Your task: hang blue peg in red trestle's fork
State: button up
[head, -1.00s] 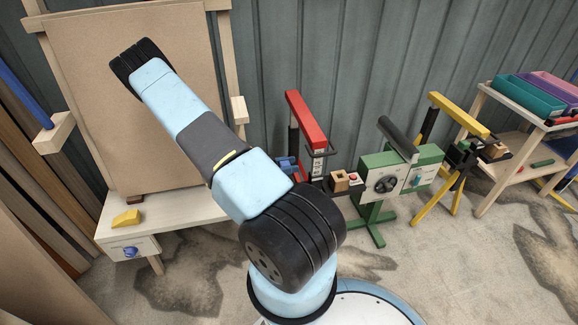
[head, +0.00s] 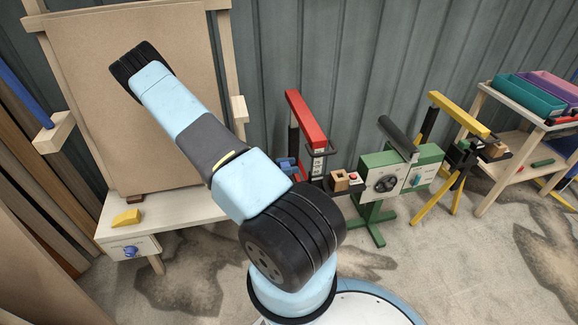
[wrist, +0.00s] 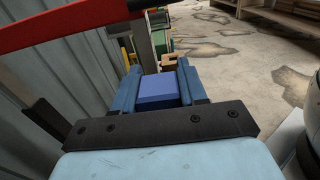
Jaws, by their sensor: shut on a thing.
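The blue peg (wrist: 157,91) sits between the two blue fingers of my gripper (wrist: 155,68) in the wrist view, and they are shut on it. Only its near end shows; the rest is hidden. The red trestle (head: 306,120) stands right of my arm in the head view. Its red beam (wrist: 70,22) crosses the upper left of the wrist view, above and left of the fingers. In the head view my gripper (head: 287,165) shows small and blue, close beside the trestle's left side. I cannot clearly make out the fork or whether the peg touches it.
A green stand (head: 378,190) with a dial panel is right of the trestle, with a small wooden block (head: 341,181) between them. A yellow trestle (head: 458,115) and a shelf with bins (head: 528,97) stand farther right. A white table (head: 165,222) with a yellow wedge (head: 127,217) is left.

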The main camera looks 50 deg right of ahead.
jog(key=shift+f, duration=0.8)
jog(key=o, duration=1.1)
jog(key=shift+o, duration=0.2)
jog(key=shift+a, duration=0.1)
jog(key=v, duration=1.3)
jog(key=shift+w+a+f, duration=0.2)
jog(key=shift+a+f, duration=0.05)
jog(key=shift+a, duration=0.1)
jog(key=shift+r, duration=0.1)
